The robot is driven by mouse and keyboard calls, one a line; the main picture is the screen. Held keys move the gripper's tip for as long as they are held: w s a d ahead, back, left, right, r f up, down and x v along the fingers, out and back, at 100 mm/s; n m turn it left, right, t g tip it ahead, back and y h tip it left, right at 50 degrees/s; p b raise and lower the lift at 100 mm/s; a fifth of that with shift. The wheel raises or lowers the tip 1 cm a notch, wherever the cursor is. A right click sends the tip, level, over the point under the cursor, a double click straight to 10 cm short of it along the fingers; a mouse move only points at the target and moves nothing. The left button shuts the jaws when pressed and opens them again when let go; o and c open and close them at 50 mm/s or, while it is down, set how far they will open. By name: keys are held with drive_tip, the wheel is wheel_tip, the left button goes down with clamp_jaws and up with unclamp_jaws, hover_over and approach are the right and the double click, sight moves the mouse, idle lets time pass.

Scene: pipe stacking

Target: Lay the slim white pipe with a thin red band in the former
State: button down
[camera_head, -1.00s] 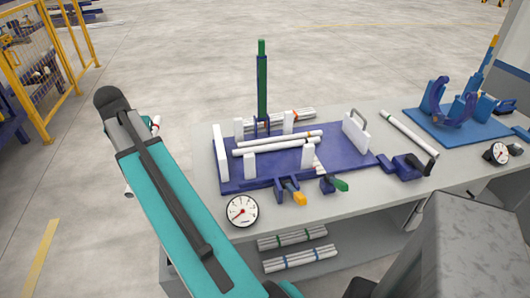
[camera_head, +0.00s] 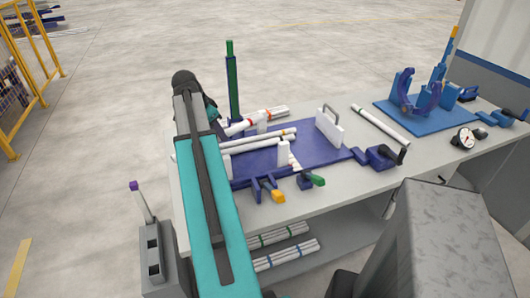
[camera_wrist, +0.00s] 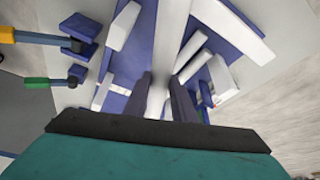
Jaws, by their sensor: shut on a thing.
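The former is a blue base plate (camera_head: 325,153) with white upright blocks on the bench; it also shows in the wrist view (camera_wrist: 138,52). White pipes (camera_head: 262,142) lie between its blocks, one with a thin orange-red band near its right end. My gripper (camera_wrist: 165,98) is shut on a white pipe (camera_wrist: 168,45), which runs away between the fingers above the former. In the head view, my arm hides the gripper, and a white pipe with a red band (camera_head: 238,128) sticks out to its right, tilted. I cannot tell whether the held pipe touches anything.
A green-and-blue post (camera_head: 232,80) stands behind the former, near a pipe bundle (camera_head: 273,114). A white block with a grey handle (camera_head: 329,127) and clamps with orange and green handles (camera_head: 278,196) border it. A loose pipe (camera_head: 380,125) and a blue fixture (camera_head: 425,112) are right.

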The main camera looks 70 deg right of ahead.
drive_tip(key=s+d+f+m+g, duration=0.1)
drive_tip(key=s+d+m, duration=0.25)
drive_tip(key=s, duration=0.35)
drive_tip(key=y, duration=0.1)
hover_over(261, 165)
wheel_tip(261, 165, down, 3)
drive_tip(key=shift+w+a+f+m+b, duration=0.1)
drive_tip(key=shift+w+a+m+b, duration=0.25)
drive_tip(key=shift+w+a+m, duration=0.1)
drive_tip(key=shift+f, duration=0.15)
drive_tip(key=shift+f+p, duration=0.75)
drive_tip(key=shift+f, duration=2.25)
drive_tip(key=shift+f, duration=0.1)
drive_tip(key=shift+f+p, duration=0.5)
drive_tip(key=shift+f, duration=1.3)
drive_tip(key=shift+f, duration=0.15)
